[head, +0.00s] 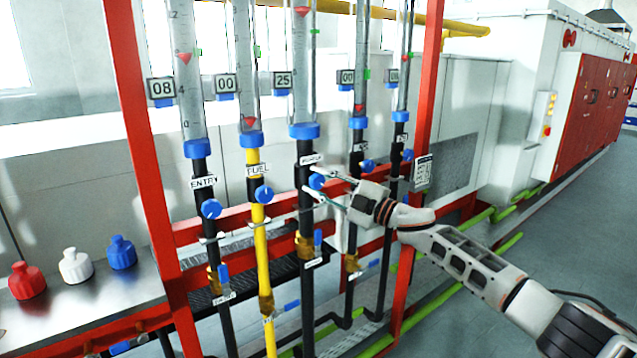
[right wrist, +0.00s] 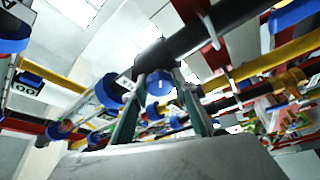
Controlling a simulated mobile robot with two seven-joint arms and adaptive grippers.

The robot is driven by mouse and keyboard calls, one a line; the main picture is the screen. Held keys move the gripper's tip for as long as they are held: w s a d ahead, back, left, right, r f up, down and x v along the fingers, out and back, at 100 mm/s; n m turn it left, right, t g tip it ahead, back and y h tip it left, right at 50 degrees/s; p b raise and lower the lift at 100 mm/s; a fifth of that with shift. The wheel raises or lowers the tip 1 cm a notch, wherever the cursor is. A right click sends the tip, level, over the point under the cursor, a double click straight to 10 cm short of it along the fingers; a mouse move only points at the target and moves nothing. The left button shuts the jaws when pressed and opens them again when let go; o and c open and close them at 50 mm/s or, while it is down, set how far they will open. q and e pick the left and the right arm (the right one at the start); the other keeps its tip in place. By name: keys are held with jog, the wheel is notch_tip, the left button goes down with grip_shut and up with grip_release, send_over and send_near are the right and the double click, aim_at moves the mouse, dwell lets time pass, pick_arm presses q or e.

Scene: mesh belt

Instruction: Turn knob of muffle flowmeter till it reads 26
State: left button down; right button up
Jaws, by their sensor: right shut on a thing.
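The muffle flowmeter is the middle clear tube (head: 303,70) on a black pipe, with its label (head: 311,159) below the tube. Its display (head: 283,80) reads 25. Its blue knob (head: 317,181) sits just under the label. My right gripper (head: 309,180) reaches in from the right with its two thin fingers on either side of this knob, shut on it. In the right wrist view the blue knob (right wrist: 159,83) shows between the fingertips, in front of the dark pipe. My left gripper is not in view.
An ENTRY flowmeter (head: 186,90) reading 08 and a yellow-piped FUEL flowmeter (head: 246,90) reading 00 stand to the left. Two more flowmeters stand close on the right. Red frame posts (head: 140,130) flank the row. Red, white and blue bottles (head: 75,266) stand on a metal bench.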

jog(key=o, duration=1.1)
jog(key=v, duration=1.2)
